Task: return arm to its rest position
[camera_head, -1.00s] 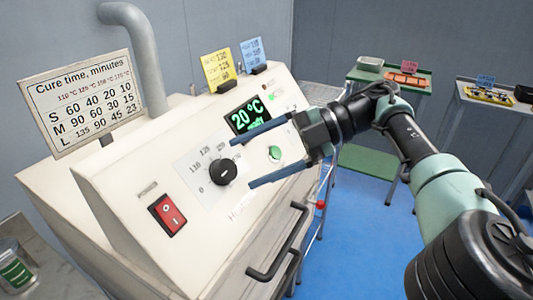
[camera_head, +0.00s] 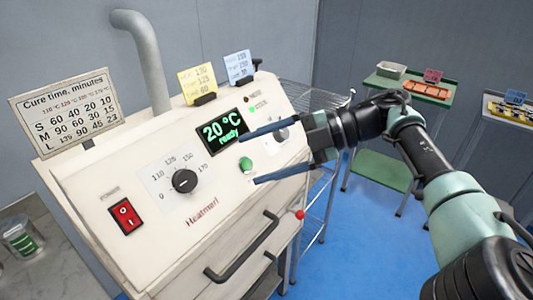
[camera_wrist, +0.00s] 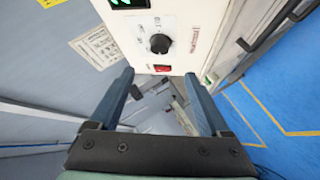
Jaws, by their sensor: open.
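My gripper (camera_head: 248,158) is open and empty in front of the oven's control panel, its two blue fingers pointing left. It also shows in the wrist view (camera_wrist: 172,95), with the fingers spread wide and nothing between them. My arm reaches in from the right. The oven (camera_head: 95,185) is a cream box with a sloped panel. Its display (camera_head: 222,131) reads 20 °C, ready. The black dial (camera_head: 184,181), red power switch (camera_head: 125,216) and green button (camera_head: 245,164) show on the panel. The fingers lie over part of the panel; I cannot tell the gap.
A bar handle (camera_head: 245,248) and a red knob (camera_head: 299,214) stick out at the oven's front. A cure-time sign (camera_head: 65,112) and yellow (camera_head: 197,82) and blue (camera_head: 238,66) cards stand on top. A green table (camera_head: 420,90) stands at back right. Blue floor (camera_head: 365,230) is open.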

